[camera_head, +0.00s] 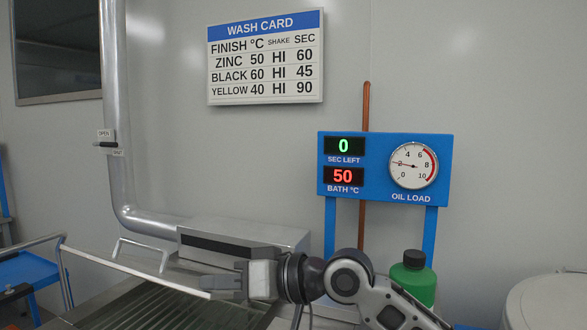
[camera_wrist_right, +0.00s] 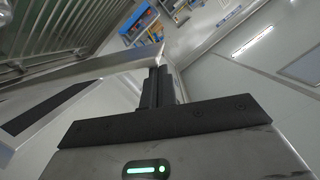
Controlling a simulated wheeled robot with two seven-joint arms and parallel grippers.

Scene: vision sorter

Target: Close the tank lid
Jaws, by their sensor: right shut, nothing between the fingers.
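The tank (camera_head: 250,318) is at the bottom of the head view, with greenish ribbed bars inside. What looks like its lid (camera_head: 110,263), a pale, thin-edged panel, is tilted up over the tank's left side. A wire handle (camera_head: 140,247) shows behind its edge. My right gripper (camera_head: 207,283) is shut and empty at the right end of that edge. In the right wrist view the fingers (camera_wrist_right: 158,86) are together beside a metal edge (camera_wrist_right: 85,73); I cannot tell whether they touch it. My left gripper is not in view.
A grey metal box with a dark slot (camera_head: 270,232) stands behind the tank, joined to a pipe (camera_head: 114,110). A green bottle (camera_head: 415,285) and a pale round container (camera_head: 550,300) are at right. A blue panel (camera_head: 385,185) stands behind, reading 0 seconds and 50 °C.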

